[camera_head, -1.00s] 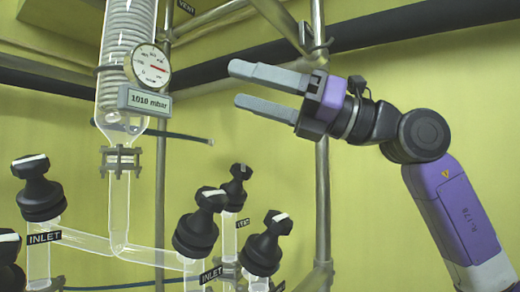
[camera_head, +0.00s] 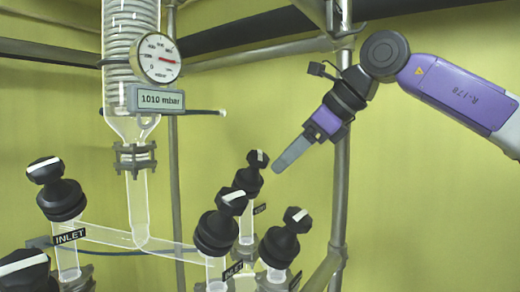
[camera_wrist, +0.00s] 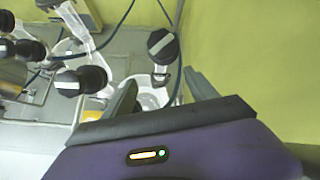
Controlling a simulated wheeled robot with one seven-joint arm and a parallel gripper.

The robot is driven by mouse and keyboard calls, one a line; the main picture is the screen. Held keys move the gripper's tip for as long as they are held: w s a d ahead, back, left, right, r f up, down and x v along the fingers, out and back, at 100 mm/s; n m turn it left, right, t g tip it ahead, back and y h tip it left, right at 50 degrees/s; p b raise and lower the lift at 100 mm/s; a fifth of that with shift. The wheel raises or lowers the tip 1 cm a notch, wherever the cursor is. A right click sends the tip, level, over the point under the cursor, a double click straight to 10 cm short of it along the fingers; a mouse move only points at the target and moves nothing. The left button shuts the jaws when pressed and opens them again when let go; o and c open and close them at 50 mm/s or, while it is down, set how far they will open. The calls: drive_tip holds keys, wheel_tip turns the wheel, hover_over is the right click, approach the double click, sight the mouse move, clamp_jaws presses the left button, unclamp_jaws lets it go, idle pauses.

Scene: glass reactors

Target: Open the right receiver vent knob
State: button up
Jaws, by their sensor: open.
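The vent knob (camera_head: 250,168) is black with a white stripe on top, standing behind the other knobs on a glass valve. A small black label (camera_head: 261,208) hangs at its stem, its text unclear now. My gripper (camera_head: 280,168) is to its right, pointing down-left, its fingertips apart from the knob. The fingers overlap there and look like one. In the wrist view my gripper (camera_wrist: 160,92) is open and empty. A black striped knob (camera_wrist: 162,45), apparently the vent knob, appears above and between the fingertips.
Another black knob (camera_head: 285,240) stands in front to the right, and an inlet knob (camera_head: 220,225) to the left. A further inlet knob (camera_head: 58,190) is far left. A glass condenser with a gauge (camera_head: 155,58) hangs above. A metal post (camera_head: 340,170) stands behind my arm.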

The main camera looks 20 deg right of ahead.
sight(259, 155)
drive_tip(key=w+a, duration=0.1)
drive_tip(key=w, duration=0.1)
drive_tip(key=w+a+p, duration=0.1)
drive_tip(key=w+a, duration=0.1)
drive_tip(key=w+a+p, duration=0.1)
drive_tip(key=shift+w+a+r, duration=0.1)
drive_tip(key=shift+w+a, duration=0.05)
drive_tip(key=shift+w, duration=0.25)
drive_tip(key=shift+w+a+f+p, duration=0.15)
drive_tip(key=shift+w+f+p, duration=0.1)
drive_tip(key=shift+f+p, duration=0.25)
drive_tip(key=c, duration=1.4)
drive_tip(key=shift+r+n+p, duration=0.1)
drive_tip(key=shift+n+p, duration=0.2)
drive_tip(key=shift+n+g+y+p, duration=0.3)
drive_tip(key=shift+n+g+p, duration=0.1)
drive_tip(key=shift+n+p, duration=0.5)
drive_tip(key=n, duration=0.2)
drive_tip(key=shift+n+g, duration=0.7)
drive_tip(key=shift+n, duration=1.1)
